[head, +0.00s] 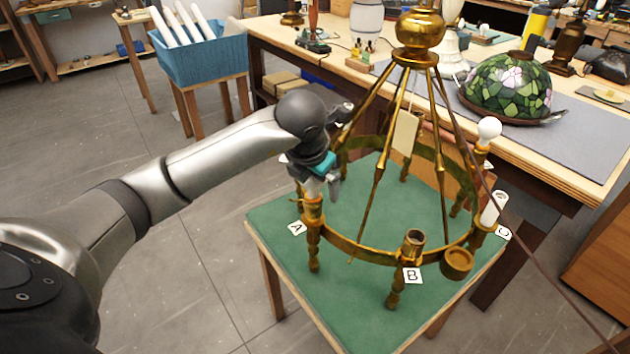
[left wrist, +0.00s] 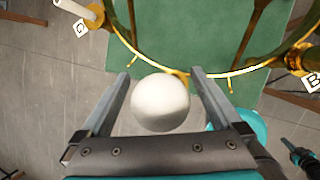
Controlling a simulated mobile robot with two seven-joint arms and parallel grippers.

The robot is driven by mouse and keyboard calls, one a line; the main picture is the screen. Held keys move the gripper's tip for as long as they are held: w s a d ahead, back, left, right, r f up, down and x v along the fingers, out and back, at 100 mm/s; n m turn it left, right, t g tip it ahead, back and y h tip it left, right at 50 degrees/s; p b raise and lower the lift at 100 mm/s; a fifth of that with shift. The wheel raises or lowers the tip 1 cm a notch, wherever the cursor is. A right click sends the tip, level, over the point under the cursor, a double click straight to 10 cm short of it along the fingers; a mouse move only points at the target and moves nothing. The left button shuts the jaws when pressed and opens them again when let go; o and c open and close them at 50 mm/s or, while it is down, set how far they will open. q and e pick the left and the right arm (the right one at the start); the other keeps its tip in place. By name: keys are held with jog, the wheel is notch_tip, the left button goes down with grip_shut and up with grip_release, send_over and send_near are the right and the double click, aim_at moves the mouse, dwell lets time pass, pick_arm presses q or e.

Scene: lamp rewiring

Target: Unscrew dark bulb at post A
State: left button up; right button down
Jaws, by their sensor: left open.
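The brass chandelier frame (head: 375,250) stands on a green-topped stand (head: 285,240). My left gripper (head: 334,188) is at post A, over the post with label A (head: 297,228). In the left wrist view, my left gripper (left wrist: 160,82) is open. A round, whitish, unlit bulb (left wrist: 160,103) sits between its two fingers, with gaps visible at the sides. In the head view the gripper hides this bulb. What looks like my right gripper (left wrist: 302,158) shows small and dark at the lower right of the wrist view; its jaws are unclear.
Post B has an open, empty socket (head: 413,241). A brass cup (head: 457,263) is beside it. A white bulb (head: 489,130) tops the far right post, and a white piece (head: 493,208) is at post C. A cord (head: 540,290) crosses the right side. A workbench (head: 590,190) stands behind.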

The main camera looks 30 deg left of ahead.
pick_arm(q)
jog(key=c, duration=1.4)
jog(key=o, duration=0.7)
jog(key=c, duration=0.7)
jog(key=shift+o, duration=0.2)
jog(key=n+y, duration=0.1)
jog(key=n, duration=0.1)
jog(key=n+g+y+p, duration=0.1)
jog(key=n, duration=0.2)
jog(key=shift+s+a+r, duration=0.1)
jog(key=shift+a+r, duration=0.05)
jog(key=shift+a, duration=0.05)
jog(key=n, duration=0.1)
jog(key=n+g, duration=0.1)
jog(key=n, duration=0.1)
jog(key=shift+s+a+y+p, duration=0.2)
jog(key=shift+y+p, duration=0.1)
jog(key=shift+y, duration=0.1)
